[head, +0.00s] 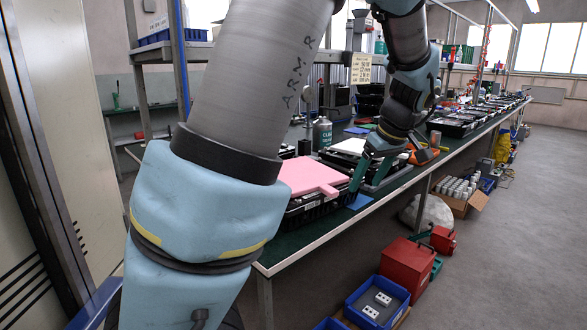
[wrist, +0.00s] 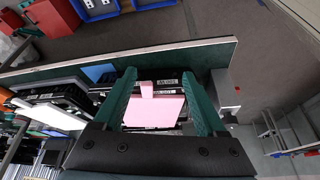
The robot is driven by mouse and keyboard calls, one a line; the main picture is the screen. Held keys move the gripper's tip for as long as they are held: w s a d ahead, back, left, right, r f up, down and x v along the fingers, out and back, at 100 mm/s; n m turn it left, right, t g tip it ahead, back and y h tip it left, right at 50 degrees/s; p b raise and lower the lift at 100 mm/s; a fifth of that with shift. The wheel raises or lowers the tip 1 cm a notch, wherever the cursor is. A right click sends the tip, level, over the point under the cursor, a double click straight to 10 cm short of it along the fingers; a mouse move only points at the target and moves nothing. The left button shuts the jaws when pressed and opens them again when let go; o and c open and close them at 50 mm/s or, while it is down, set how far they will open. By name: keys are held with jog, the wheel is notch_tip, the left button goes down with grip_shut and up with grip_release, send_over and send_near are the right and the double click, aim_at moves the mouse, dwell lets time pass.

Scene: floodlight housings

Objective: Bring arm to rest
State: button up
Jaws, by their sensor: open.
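My arm crosses the head view from the top, with its large light-blue joint in the foreground. My gripper (head: 359,178) hangs over the green workbench (head: 318,232), near its front edge. In the wrist view its two green fingers (wrist: 165,95) are spread apart with nothing held between them. Below and between them lies a pink sheet with a tab (wrist: 154,112), on top of a black floodlight housing. The same pink sheet (head: 310,175) shows in the head view, just left of the gripper. I cannot tell the exact height of the fingers above it.
A housing with a white panel (head: 350,147) lies behind the pink one. More housings line the bench. A spray can (head: 322,132) stands at the back. A red box (head: 407,264) and blue bins (head: 377,300) are on the floor.

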jog(key=s+a+f+m+h+p, duration=0.1)
jog(key=s+a+m, duration=0.1)
jog(key=a, duration=0.6)
jog(key=s+a+f+m+g+p, duration=0.1)
jog(key=s+a+f+m, duration=0.1)
jog(key=s+a, duration=0.3)
jog(key=s+a+f+m+g+h+p, duration=0.1)
jog(key=s+a, duration=0.3)
jog(key=a, duration=0.6)
jog(key=shift+a+f+m+h+p, duration=0.3)
jog(key=shift+m+p, duration=0.3)
jog(key=shift+m, duration=0.3)
